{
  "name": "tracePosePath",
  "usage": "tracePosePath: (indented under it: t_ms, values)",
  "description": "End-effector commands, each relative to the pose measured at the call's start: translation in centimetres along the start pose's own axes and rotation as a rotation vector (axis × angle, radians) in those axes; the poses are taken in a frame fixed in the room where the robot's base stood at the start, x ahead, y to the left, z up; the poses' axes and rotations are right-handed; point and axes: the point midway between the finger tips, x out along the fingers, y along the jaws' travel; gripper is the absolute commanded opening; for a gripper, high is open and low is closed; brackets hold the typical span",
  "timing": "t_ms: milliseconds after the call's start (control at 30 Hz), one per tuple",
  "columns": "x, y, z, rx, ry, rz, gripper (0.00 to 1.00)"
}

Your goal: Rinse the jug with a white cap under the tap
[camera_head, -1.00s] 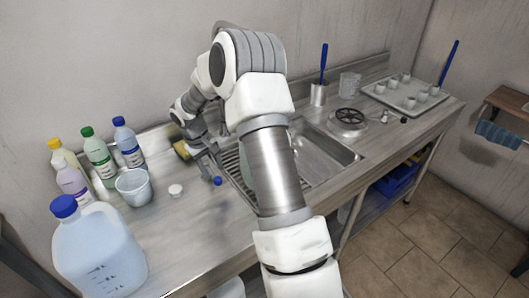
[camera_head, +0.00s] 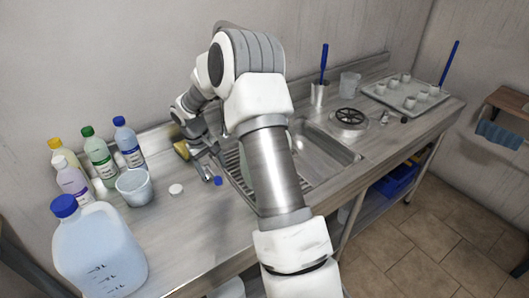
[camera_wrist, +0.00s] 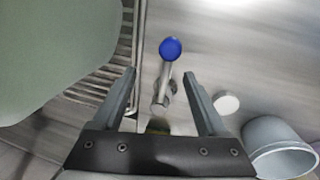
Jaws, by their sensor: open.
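In the wrist view my gripper (camera_wrist: 161,75) is open, with a metal lever with a blue knob (camera_wrist: 170,48) between and beyond its fingers. I cannot tell whether they touch it. The blue knob also shows in the head view (camera_head: 218,181), left of the sink (camera_head: 335,160). A large pale green body (camera_wrist: 50,50), perhaps the jug, fills the upper left of the wrist view; its cap is out of view. In the head view my arm hides that area. The tap's spout is not clearly visible.
A blue-capped clear jug (camera_head: 98,252), coloured bottles (camera_head: 100,155) and a pale bucket (camera_head: 134,187) stand at the left. A loose white disc (camera_head: 176,190) lies near the knob. A tray of cups (camera_head: 408,92) is at the far right.

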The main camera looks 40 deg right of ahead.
Motion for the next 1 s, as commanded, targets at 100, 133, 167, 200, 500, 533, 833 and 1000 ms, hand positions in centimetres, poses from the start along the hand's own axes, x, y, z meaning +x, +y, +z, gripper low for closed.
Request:
tracePosePath:
  t_ms: [100,133,167,200,500,533,833,1000]
  values:
    - [0.0,0.0,0.0,0.0,0.0,0.0,0.76]
    - [-0.1,0.0,0.0,0.0,0.0,0.0,0.76]
    - [-0.1,0.0,0.0,0.0,0.0,0.0,0.76]
    - [-0.3,0.0,0.0,0.0,0.0,0.0,0.76]
    - [-2.0,0.1,0.0,-0.002,0.001,0.001,0.76]
    - [-2.2,0.1,0.0,-0.002,0.001,0.001,0.76]
    - [-4.0,0.3,0.0,0.0,0.0,0.0,0.76]
    - [-4.5,0.3,0.0,0.0,-0.001,0.0,0.76]
